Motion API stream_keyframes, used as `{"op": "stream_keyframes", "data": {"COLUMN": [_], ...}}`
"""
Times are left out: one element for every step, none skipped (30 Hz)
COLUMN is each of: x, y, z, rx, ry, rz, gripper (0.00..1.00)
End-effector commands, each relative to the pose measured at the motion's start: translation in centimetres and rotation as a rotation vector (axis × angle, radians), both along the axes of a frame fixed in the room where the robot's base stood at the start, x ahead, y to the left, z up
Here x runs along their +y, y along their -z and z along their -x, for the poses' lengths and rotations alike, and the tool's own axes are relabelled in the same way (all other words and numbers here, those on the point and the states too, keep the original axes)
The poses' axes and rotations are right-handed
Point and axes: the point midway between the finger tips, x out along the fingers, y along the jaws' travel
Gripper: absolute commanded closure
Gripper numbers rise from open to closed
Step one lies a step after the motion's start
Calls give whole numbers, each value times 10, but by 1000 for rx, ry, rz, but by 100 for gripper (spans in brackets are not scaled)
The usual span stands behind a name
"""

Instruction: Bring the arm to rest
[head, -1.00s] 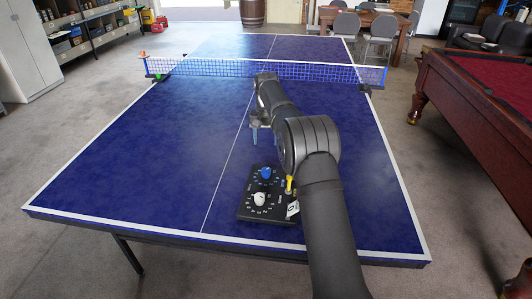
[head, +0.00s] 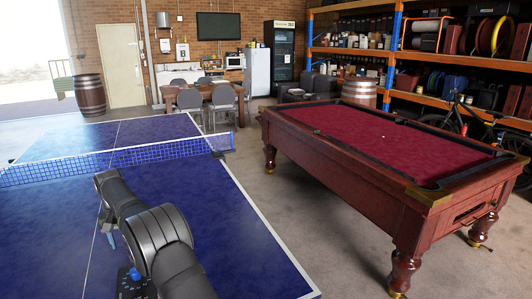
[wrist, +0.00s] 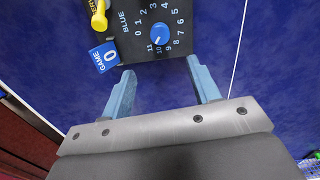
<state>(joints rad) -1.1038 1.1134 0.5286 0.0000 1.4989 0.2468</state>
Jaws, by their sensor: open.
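My gripper (wrist: 160,68) is open in the wrist view, its two pale blue fingers apart with nothing between them. In the head view my gripper (head: 110,238) hangs above the blue table tennis table (head: 258,240), partly hidden by my arm. A black score panel (wrist: 145,49) with a blue dial (wrist: 160,34) lies just past the fingertips in the wrist view. In the head view only part of the panel (head: 124,283) shows, at the bottom edge beside my arm.
The table's net (head: 150,154) crosses beyond my arm. A pool table (head: 400,146) with red cloth stands to the right, with a floor gap between the tables. Chairs (head: 222,98), a barrel (head: 90,95) and loaded shelves (head: 440,55) stand farther back.

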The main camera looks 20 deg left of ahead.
Motion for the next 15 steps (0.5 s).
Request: {"op": "stream_keyframes", "data": {"x": [-1,-1,-1,-1,0,-1,0,-1,-1,0,0,0,-1,-1,-1], "y": [11,18,26,32,38,46,52,58,66,72,78,86,91,97,104], "z": [0,0,0,0,0,0,0,0,0,0,0,0,0,0,0], "rx": [2,2,3,2,1,2,2,2,2,1,2,2,1,2,2], "ry": [0,0,0,0,0,0,0,0,0,0,0,0,0,0,0], "rz": [4,4,4,4,3,4,4,4,4,3,4,4,3,4,4], "gripper": [44,44,44,44,44,44,44,44,44,44,44,44,44,44,44]}}
